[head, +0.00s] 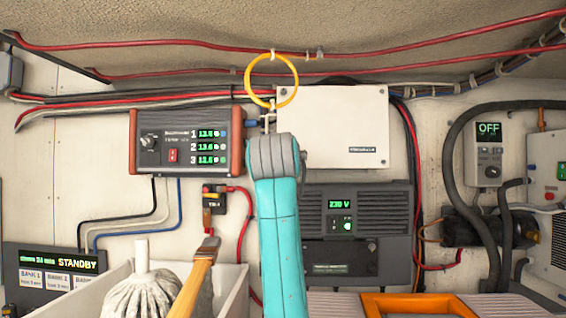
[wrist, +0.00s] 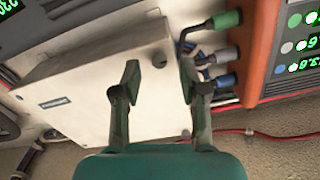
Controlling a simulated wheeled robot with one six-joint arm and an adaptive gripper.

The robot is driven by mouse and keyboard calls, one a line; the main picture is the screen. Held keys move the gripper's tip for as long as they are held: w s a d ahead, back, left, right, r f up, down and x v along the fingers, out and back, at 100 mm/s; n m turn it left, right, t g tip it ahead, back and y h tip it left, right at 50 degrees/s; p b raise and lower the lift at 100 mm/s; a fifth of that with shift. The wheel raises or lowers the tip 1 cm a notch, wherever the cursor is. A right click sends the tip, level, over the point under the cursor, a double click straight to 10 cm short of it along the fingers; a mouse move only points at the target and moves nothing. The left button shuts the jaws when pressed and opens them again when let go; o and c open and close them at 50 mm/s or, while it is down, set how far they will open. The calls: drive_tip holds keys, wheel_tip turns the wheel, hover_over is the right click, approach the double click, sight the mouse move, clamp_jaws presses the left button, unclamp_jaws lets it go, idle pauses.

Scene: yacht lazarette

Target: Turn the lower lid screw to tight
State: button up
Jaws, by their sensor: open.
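The white box lid (head: 330,125) is on the wall; it also shows in the wrist view (wrist: 90,85), turned roughly upside down. A small dark screw (wrist: 159,60), apparently the lower lid screw on the cable side, sits at the lid's edge in the wrist view. My gripper (wrist: 160,69) is open, with one fingertip on each side of that screw in the picture. I cannot tell whether the fingers touch it. Another lid screw (wrist: 185,133) shows closer to the ceiling.
Cable plugs (wrist: 222,52) and the orange-edged meter unit (head: 180,142) stand close beside the gripper. A yellow ring (head: 271,80) hangs above. A dark inverter (head: 375,215) is below the box. A mop (head: 145,290) and wooden handle (head: 195,275) rise from a white bin.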

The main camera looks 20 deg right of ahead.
drive_tip(key=shift+x, duration=1)
clamp_jaws()
